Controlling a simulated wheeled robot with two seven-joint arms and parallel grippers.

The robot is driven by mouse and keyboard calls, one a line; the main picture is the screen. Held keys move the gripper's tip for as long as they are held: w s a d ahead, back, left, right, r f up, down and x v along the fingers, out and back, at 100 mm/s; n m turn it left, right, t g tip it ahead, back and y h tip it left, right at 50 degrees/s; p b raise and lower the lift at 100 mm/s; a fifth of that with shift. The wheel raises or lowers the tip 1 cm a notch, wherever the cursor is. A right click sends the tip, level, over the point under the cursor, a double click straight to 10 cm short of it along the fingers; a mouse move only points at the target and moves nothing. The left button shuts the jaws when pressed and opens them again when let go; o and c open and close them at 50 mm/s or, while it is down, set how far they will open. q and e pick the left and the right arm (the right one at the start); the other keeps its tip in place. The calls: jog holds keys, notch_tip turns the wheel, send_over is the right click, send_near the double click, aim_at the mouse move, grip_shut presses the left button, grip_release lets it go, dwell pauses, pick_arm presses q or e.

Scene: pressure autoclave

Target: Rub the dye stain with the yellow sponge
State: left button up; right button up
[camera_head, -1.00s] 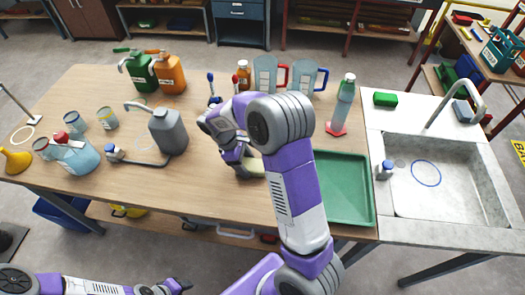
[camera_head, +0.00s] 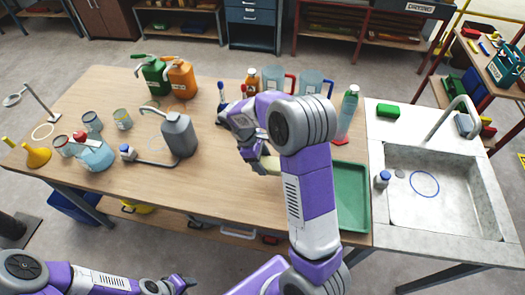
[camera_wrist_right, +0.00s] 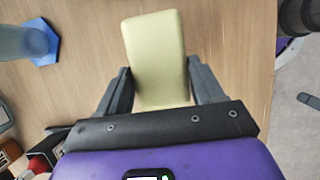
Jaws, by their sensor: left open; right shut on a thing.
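The yellow sponge (camera_wrist_right: 157,50) is a pale yellow block between the fingers of my right gripper (camera_wrist_right: 160,88) in the wrist view, which is shut on it. In the head view the sponge (camera_head: 266,166) shows only partly below my right gripper (camera_head: 252,152), over the wooden table left of the green tray. I cannot tell whether the sponge touches the tabletop. I cannot make out the dye stain; my right arm covers part of the table. My left gripper (camera_head: 182,284) is open and empty at the bottom edge, in front of the table.
A grey jug (camera_head: 180,135) stands left of my right gripper. The green tray (camera_head: 352,222) lies to the right, beside the sink (camera_head: 462,205). Jerrycans (camera_head: 181,78), pitchers (camera_head: 312,80) and a tall bottle (camera_head: 348,105) stand behind. The table's front middle is clear.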

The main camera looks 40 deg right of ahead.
jog(key=shift+r+p, duration=0.95)
jog(key=shift+r, duration=0.4)
